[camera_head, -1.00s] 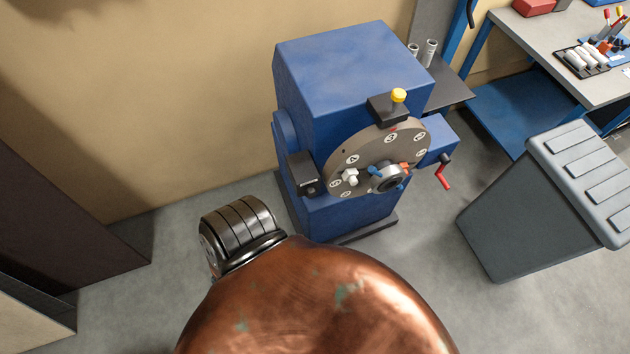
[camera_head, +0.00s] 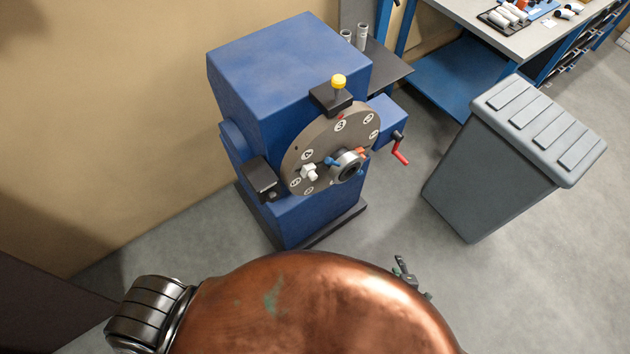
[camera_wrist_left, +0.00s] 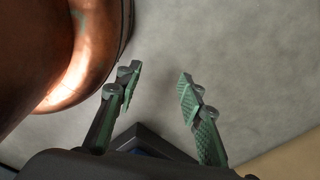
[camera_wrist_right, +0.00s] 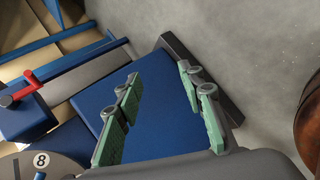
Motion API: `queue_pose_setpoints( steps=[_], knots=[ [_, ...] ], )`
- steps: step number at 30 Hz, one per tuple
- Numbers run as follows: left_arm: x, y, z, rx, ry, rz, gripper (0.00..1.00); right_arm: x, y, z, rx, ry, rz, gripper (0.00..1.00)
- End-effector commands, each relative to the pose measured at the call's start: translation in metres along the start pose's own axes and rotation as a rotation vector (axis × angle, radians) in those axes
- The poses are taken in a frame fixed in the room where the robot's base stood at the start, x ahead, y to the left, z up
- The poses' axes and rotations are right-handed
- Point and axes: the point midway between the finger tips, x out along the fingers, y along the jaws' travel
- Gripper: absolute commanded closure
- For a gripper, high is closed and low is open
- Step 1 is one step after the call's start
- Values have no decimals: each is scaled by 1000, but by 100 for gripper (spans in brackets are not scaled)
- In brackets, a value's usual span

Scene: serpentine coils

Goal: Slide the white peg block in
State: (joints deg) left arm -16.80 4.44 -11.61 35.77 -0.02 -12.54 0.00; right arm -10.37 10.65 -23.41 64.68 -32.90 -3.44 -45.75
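The white peg block (camera_head: 309,172) sits on the lower left part of the grey numbered disc (camera_head: 297,150) on the front of the blue machine (camera_head: 240,90). My right gripper (camera_head: 405,270) shows at the edge of my copper-coloured body, below and right of the machine, apart from the peg block. In the right wrist view its fingers (camera_wrist_right: 160,85) are apart and empty, with the machine's blue body behind them. My left gripper (camera_wrist_left: 158,75) is open and empty over the grey floor in the left wrist view. It is not seen in the head view.
A yellow knob (camera_head: 339,81) tops the black block above the disc. A red-handled crank (camera_head: 401,152) sticks out at the machine's right. A grey bin (camera_head: 490,170) stands further right, with a workbench (camera_head: 500,40) behind. Grey floor lies free between machine and bin.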

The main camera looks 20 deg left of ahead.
Motion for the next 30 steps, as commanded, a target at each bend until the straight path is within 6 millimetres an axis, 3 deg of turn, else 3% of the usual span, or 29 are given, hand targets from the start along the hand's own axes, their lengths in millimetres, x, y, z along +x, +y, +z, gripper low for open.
queue_pose_setpoints(
  steps=[1, 3, 6, 10, 12, 15, 18, 22, 30],
  knots=[
    [5, -1, 5, -1, -7, -1, 64, 3, 58, -25, -217, 43, 105, 64],
    [9, -2, 11, -3, -14, -3, 64, -6, 133, -66, -535, 77, 256, 64],
    [15, -3, 17, -4, -22, -3, 64, -39, 222, -133, -986, 75, 486, 64],
    [22, -2, 21, -5, -27, -3, 64, -102, 299, -214, -1492, -17, 775, 64],
    [24, -2, 22, -5, -28, -3, 64, -137, 323, -249, -1702, -92, 905, 64],
    [27, -2, 22, -5, -29, -2, 64, -175, 342, -284, -1913, -196, 1041, 64],
    [28, -2, 22, -5, -29, -2, 64, -197, 350, -302, -2029, -269, 1115, 64],
    [26, -2, 21, -5, -26, -2, 64, -201, 358, -315, -2073, -300, 1144, 64],
    [19, -2, 16, -3, -20, -2, 64, -176, 381, -341, -2070, -300, 1141, 64]
  ],
)
